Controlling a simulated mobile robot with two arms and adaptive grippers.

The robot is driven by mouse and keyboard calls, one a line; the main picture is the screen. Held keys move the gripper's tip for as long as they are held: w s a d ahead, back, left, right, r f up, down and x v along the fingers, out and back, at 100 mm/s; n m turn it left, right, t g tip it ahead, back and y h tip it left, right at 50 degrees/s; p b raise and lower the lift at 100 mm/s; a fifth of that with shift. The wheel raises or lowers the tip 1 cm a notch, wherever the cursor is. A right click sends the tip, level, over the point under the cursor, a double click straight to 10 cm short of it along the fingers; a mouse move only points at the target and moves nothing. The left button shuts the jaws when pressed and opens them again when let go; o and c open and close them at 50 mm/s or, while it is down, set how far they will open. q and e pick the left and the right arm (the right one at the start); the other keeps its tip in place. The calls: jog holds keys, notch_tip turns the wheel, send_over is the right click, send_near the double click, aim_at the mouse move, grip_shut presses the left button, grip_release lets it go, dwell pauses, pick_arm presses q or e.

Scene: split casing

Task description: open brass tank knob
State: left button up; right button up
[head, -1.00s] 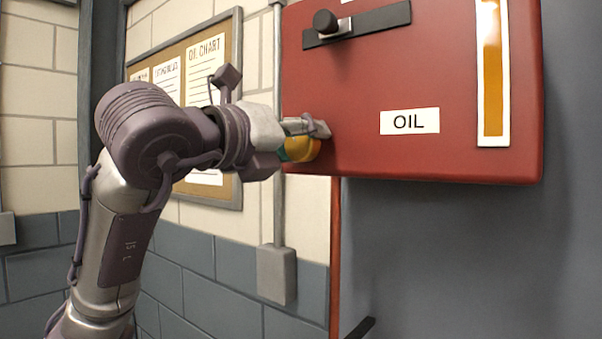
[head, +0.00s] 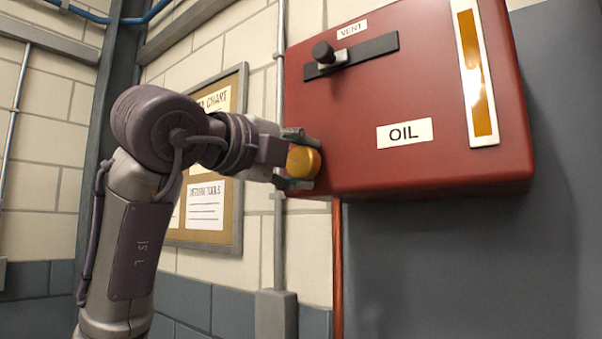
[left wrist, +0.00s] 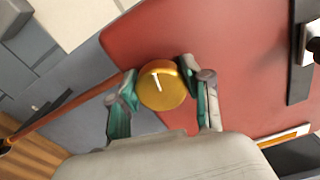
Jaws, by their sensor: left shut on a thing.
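The brass knob (head: 303,161) sits at the lower left corner of the red tank (head: 450,90) marked OIL. In the left wrist view the round knob (left wrist: 162,86) shows a white pointer line on its face. My left gripper (head: 298,160) has one finger above the knob and one below it, shut on it. In the left wrist view the fingers of my left gripper (left wrist: 160,85) are at the knob's two sides. My right gripper is not in view.
A black slide with a dark knob (head: 323,52) is on the tank under a VENT label. An amber sight gauge (head: 475,75) is at its right. A red pipe (head: 337,270) runs down below. A notice board (head: 205,205) hangs on the wall behind my arm.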

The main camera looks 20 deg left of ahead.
pick_arm(q)
jog(key=shift+n, duration=0.3)
jog(key=shift+a, duration=0.1)
jog(key=o, duration=1.1)
jog(key=shift+o, duration=0.2)
jog(key=shift+s, duration=0.1)
jog(key=v, duration=1.1)
jog(key=shift+s+a, duration=0.15)
jog(key=shift+s, duration=0.25)
